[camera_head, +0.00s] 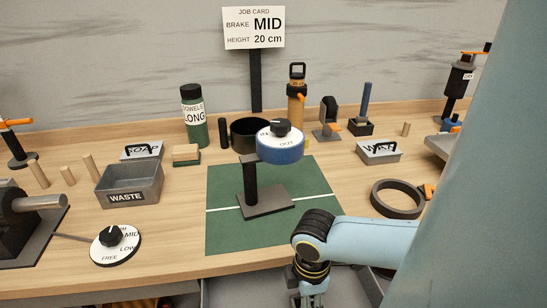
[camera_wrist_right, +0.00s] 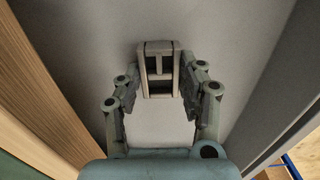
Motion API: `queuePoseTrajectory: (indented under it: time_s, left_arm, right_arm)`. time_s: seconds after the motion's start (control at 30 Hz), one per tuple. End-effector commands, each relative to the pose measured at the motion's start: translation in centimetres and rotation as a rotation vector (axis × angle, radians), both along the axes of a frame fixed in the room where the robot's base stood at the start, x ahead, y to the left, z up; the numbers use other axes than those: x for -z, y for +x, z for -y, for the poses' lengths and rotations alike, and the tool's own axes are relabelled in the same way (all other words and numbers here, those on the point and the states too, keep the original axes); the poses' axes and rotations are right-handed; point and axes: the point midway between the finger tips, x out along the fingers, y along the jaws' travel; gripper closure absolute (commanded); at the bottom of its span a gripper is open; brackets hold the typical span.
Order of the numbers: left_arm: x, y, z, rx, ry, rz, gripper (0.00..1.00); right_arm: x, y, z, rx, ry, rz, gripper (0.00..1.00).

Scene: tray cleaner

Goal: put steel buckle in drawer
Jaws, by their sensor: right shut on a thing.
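The steel buckle (camera_wrist_right: 159,68) is a small light metal frame with a crossbar, seen in the right wrist view between my right gripper's fingertips. My right gripper (camera_wrist_right: 160,90) is shut on it. In the head view the same gripper (camera_head: 312,297) points down past the table's front edge, at the bottom of the picture; the buckle cannot be made out there. The drawer (camera_head: 245,294) is open below the table edge, with a grey interior. In the right wrist view its bare grey floor (camera_wrist_right: 85,50) lies under the buckle. My left gripper is not in view.
On the table (camera_head: 180,245) stand a grey waste bin (camera_head: 128,188), a green mat (camera_head: 228,236) with a blue-topped stand (camera_head: 280,150), a dark ring (camera_head: 397,198) and a dial (camera_head: 116,246). Drawer walls flank my right gripper in the wrist view.

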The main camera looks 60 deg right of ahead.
Motion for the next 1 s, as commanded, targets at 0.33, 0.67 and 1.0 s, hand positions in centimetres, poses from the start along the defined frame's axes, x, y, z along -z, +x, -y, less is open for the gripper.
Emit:
queuePoseTrajectory:
  time_s: [0.33, 0.67, 1.0]
  left_arm:
    - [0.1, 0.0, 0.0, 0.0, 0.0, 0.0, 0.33]
    - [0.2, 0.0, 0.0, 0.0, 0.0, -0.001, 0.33]
    - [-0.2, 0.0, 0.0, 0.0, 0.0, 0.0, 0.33]
  right_arm:
    - [0.8, 0.0, 0.0, 0.0, 0.0, 0.001, 0.93]
    - [0.9, 0.0, 0.0, 0.0, 0.0, 0.001, 0.38]
    - [-0.5, 0.0, 0.1, -0.002, -0.001, 0.003, 0.38]
